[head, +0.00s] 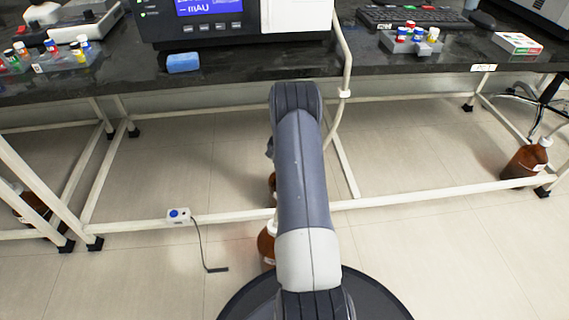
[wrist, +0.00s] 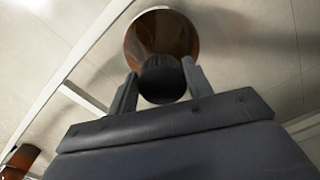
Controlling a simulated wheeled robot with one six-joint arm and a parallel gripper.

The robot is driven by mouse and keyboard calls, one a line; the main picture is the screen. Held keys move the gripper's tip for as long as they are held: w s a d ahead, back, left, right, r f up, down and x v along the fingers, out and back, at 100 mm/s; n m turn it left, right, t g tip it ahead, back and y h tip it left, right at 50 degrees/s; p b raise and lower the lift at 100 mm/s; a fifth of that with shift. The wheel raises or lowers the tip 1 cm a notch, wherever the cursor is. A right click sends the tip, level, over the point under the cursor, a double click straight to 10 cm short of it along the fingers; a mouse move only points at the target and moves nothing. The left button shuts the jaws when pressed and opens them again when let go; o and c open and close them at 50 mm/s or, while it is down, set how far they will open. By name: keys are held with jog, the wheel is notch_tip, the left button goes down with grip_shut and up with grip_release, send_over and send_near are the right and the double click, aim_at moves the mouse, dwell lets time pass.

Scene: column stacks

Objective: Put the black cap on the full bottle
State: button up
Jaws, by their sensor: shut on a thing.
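In the wrist view my gripper (wrist: 162,82) is shut on the black cap (wrist: 162,80), which sits between the two fingers. A brown bottle (wrist: 160,35) is directly behind the cap in that view, and the cap covers part of it. I cannot tell whether the cap touches the bottle's neck, or how full this bottle is. In the head view my arm hides the gripper and the cap. Brown glass (head: 266,246) shows at the left edge of my arm on the floor, and a smaller brown patch shows above it, mostly hidden.
A brown bottle with a white top (head: 525,160) stands at the right, near a table leg. Another brown bottle (head: 34,206) is at the far left. White table rails (head: 400,202) run low across the floor. A small switch box (head: 179,215) rests at the lower rail.

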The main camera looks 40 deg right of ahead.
jog(key=o, duration=1)
jog(key=shift+r, duration=0.1)
notch_tip(320, 180, up, 7)
jog(key=p, duration=0.3)
jog(key=shift+r, duration=0.2)
jog(key=shift+f, duration=0.15)
notch_tip(320, 180, down, 7)
jog(key=b, duration=0.3)
jog(key=shift+f, duration=0.2)
jog(key=shift+r, duration=0.45)
